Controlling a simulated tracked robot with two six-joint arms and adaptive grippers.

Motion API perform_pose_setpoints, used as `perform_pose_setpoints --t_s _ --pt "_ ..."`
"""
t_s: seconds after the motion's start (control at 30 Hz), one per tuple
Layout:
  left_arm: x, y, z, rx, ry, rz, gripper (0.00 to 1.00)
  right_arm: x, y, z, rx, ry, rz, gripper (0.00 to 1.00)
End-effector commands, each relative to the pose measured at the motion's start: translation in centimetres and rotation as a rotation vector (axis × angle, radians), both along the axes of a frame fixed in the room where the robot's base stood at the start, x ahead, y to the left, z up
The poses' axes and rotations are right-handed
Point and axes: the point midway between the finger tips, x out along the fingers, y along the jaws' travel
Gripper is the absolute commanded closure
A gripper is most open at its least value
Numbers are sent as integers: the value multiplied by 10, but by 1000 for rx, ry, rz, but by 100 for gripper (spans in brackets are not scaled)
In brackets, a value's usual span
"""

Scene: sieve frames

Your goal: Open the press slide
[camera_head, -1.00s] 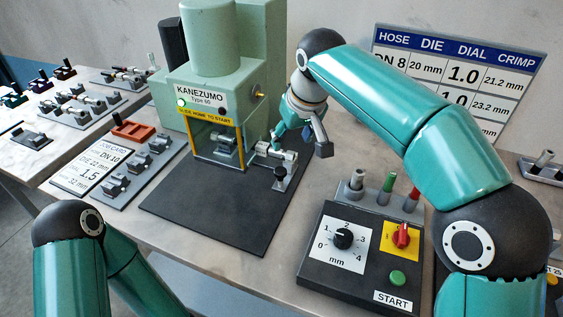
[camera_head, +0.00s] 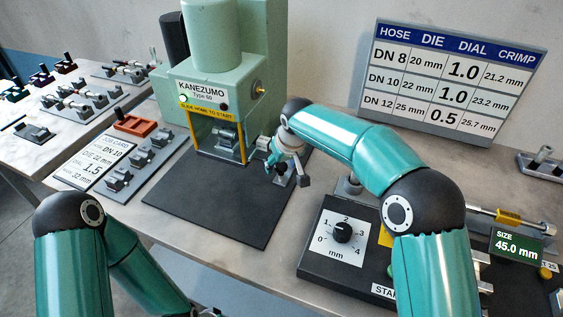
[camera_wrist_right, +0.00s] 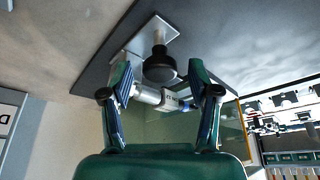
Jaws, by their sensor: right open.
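The green press (camera_head: 235,75) stands at the back centre, with a yellow-edged guard at its front and a lit green lamp. The slide's black round knob (camera_wrist_right: 160,66) stands on a silver plate (camera_wrist_right: 155,32) in the right wrist view. My right gripper (camera_head: 284,174) is at the right side of the press opening, over the slide. In the wrist view its open fingers (camera_wrist_right: 160,78) are on either side of the knob; I cannot tell whether they touch it. A silver fitting (camera_wrist_right: 150,95) lies just beyond. My left arm shows at lower left, its gripper out of view.
A control box with a dial (camera_head: 342,232) stands at front right, partly behind my right arm. A size display (camera_head: 517,246) reads 45.0 mm. A die rack (camera_head: 140,160) and job card (camera_head: 95,162) lie left of the dark mat (camera_head: 215,205), which is mostly clear.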

Motion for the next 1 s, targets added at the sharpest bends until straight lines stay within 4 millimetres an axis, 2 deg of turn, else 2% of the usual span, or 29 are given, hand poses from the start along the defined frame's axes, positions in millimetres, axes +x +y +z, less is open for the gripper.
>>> perform_pose_setpoints --t_s 0.27,0.37,0.6,0.67,1.0 --pt "0 0 0 0 0 0 100 1 0 -2 0 -1 -1 39" --pt "0 0 0 0 0 0 100 1 -1 -2 -1 0 -1 52" --pt "0 0 0 0 0 0 100 1 -1 -1 -1 0 -1 92" --pt "0 0 0 0 0 0 100 1 -1 -1 -1 0 -1 100" --pt "0 0 -4 0 0 0 100 -3 0 -3 0 -1 0 100"
